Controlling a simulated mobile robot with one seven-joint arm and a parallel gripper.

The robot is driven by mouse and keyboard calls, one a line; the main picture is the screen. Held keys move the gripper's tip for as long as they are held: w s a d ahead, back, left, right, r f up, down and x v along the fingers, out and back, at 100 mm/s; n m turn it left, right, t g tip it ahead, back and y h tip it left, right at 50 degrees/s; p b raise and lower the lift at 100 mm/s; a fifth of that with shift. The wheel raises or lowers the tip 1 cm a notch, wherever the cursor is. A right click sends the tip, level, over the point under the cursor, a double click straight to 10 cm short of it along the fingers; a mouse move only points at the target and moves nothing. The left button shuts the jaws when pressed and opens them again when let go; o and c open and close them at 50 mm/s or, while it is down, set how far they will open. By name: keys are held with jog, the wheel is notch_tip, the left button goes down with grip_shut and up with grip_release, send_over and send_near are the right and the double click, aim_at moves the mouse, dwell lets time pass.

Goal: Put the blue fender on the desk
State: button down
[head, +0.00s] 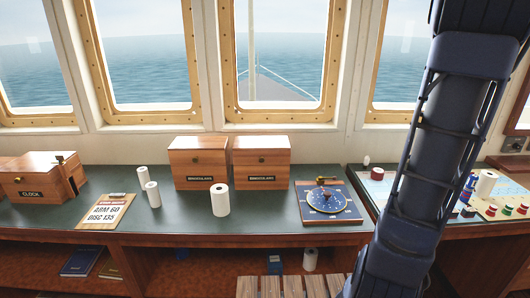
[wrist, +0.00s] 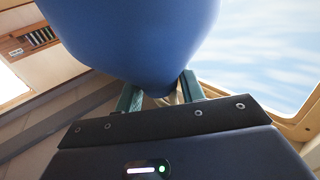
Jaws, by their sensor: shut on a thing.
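The blue fender (wrist: 135,35) fills the upper middle of the wrist view, large and rounded. My gripper (wrist: 161,93) is shut on it at its narrow end, with a green finger on each side of a small pale part. The fender and gripper are out of the head view; only my dark arm shows there, on the right. The desk (head: 265,212) has a green top with wooden edges and runs below the windows.
On the desk are two binocular boxes (head: 262,163), a clock box (head: 40,182), a clipboard (head: 107,211), white rolls (head: 220,200) and a blue star dial (head: 327,199). A chart table (head: 505,208) with small items stands right. A slatted wooden seat (head: 290,286) is in front.

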jog(key=shift+w+a+r, duration=0.3)
jog(key=shift+w+a, duration=0.05)
jog(key=shift+a, duration=0.05)
jog(key=w+a+r+n+t+y, duration=0.2)
jog(key=w+a+r+n+y, duration=0.15)
jog(key=a, duration=0.45)
jog(key=w+a+r+n+t+y, duration=0.2)
jog(key=w+a+t+y, duration=0.15)
jog(key=a, duration=0.45)
jog(key=w+a+r+n+t+y, duration=0.2)
jog(key=w+a+n+y, duration=0.15)
jog(key=a, duration=0.55)
jog(key=a+n+g+y, duration=0.2)
jog(key=a+n+y, duration=0.5)
jog(key=a+y, duration=0.9)
jog(key=s+a+f+n+g+y, duration=0.35)
jog(key=s+a+n+g, duration=0.4)
jog(key=a, duration=0.65)
jog(key=s+a+f+n+g+y, duration=0.3)
jog(key=s+a+f+n+g, duration=0.2)
jog(key=s+a+g, duration=0.7)
notch_tip(320, 180, down, 20)
jog(key=w+a+t, duration=0.2)
jog(key=t, duration=0.1)
jog(key=shift+w, duration=0.15)
jog(key=shift+a, duration=0.1)
